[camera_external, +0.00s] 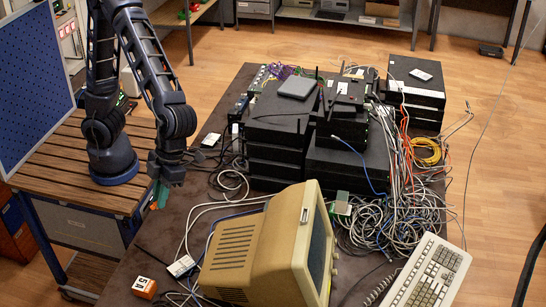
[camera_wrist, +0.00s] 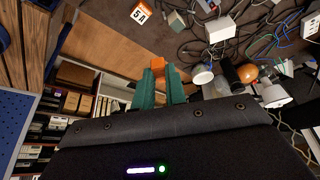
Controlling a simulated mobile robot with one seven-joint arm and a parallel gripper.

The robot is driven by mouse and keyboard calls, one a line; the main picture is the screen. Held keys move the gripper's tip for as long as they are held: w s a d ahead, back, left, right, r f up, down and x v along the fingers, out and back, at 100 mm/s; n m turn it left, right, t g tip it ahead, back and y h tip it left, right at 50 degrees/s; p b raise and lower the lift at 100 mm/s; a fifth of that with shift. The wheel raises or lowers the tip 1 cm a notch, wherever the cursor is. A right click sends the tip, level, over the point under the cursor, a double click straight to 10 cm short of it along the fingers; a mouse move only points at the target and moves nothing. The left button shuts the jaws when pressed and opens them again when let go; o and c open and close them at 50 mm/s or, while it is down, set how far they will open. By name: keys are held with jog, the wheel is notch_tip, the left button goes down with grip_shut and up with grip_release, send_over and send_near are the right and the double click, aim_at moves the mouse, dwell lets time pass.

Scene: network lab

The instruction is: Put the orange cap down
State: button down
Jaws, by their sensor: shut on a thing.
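My gripper (camera_wrist: 161,82) shows its two teal fingers in the wrist view, shut on the small orange cap (camera_wrist: 158,65), which shows between the fingertips. In the external view my gripper (camera_external: 159,194) hangs low over the left edge of the dark table (camera_external: 165,232), near the wooden bench.
An orange-and-white block marked 5A (camera_external: 144,286) stands at the table's front left. A beige monitor (camera_external: 237,253), a white keyboard (camera_external: 430,275), stacked black devices (camera_external: 278,130) and tangled cables (camera_external: 385,215) crowd the table. The table's left strip is fairly clear.

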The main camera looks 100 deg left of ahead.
jog(key=s+d+f+m, duration=0.15)
jog(key=s+d, duration=0.25)
jog(key=s, duration=0.5)
send_over(143, 285)
jog(key=a, duration=0.1)
notch_tip(143, 285, down, 10)
jog(key=shift+m+g+y, duration=0.25)
jog(key=shift+g+y, duration=0.05)
jog(key=f, duration=1.4)
jog(key=w+f, duration=0.1)
jog(key=f, duration=0.6)
jog(key=shift+a, duration=0.1)
jog(key=shift+f, duration=0.1)
jog(key=c, duration=1.6)
grip_release()
jog(key=shift+o, duration=0.8)
jog(key=shift+r, duration=0.2)
